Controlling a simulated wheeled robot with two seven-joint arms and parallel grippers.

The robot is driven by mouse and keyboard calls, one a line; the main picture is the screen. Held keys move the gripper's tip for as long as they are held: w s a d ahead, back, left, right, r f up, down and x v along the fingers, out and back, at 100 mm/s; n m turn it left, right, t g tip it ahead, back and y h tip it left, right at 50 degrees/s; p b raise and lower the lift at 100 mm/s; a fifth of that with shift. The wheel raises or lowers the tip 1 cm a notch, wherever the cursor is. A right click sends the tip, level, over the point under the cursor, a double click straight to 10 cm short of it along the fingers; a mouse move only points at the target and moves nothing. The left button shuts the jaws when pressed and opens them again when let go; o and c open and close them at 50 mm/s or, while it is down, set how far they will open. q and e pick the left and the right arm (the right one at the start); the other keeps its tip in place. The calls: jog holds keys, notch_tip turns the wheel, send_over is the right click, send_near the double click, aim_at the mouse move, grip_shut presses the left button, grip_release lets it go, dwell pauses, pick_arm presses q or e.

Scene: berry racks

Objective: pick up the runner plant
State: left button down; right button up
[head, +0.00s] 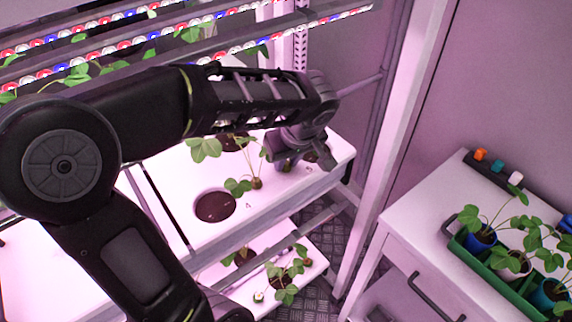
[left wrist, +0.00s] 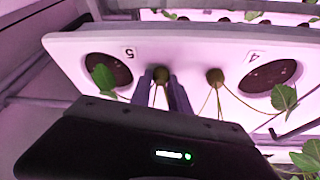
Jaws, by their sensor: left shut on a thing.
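My left gripper (head: 287,160) reaches over the white planting tray (head: 262,217) on the rack. In the left wrist view its two dark fingers (left wrist: 164,92) are closed on the thin stems of the runner plant, just at its small brown plug (left wrist: 160,74), near the number 5. The plug sits at the tray's edge; I cannot tell whether it is lifted. A second runner plug (left wrist: 215,77) with trailing stems stands beside it, near the number 4; it also shows in the head view (head: 257,183). The arm hides part of the tray. My right gripper is out of view.
Round soil holes (head: 215,206) lie in the tray. A lower shelf (head: 312,262) holds more small plants. At the right, a white cabinet (head: 410,218) carries a green crate (head: 487,262) of potted plants. LED-lit bars (head: 150,34) cross above; a rack post (head: 385,130) stands right of the gripper.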

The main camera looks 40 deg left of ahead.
pick_arm(q)
jog(key=shift+r, duration=0.1)
jog(key=shift+r+b, duration=0.4)
jog(key=shift+r, duration=0.45)
jog(key=shift+b+v, duration=0.5)
jog(key=shift+v, duration=0.35)
jog(key=s+d+b, duration=0.1)
jog(key=s+d, duration=0.3)
jog(key=d, duration=0.3)
jog(key=s+d, duration=0.5)
jog(key=d, duration=0.3)
jog(key=shift+b, duration=0.35)
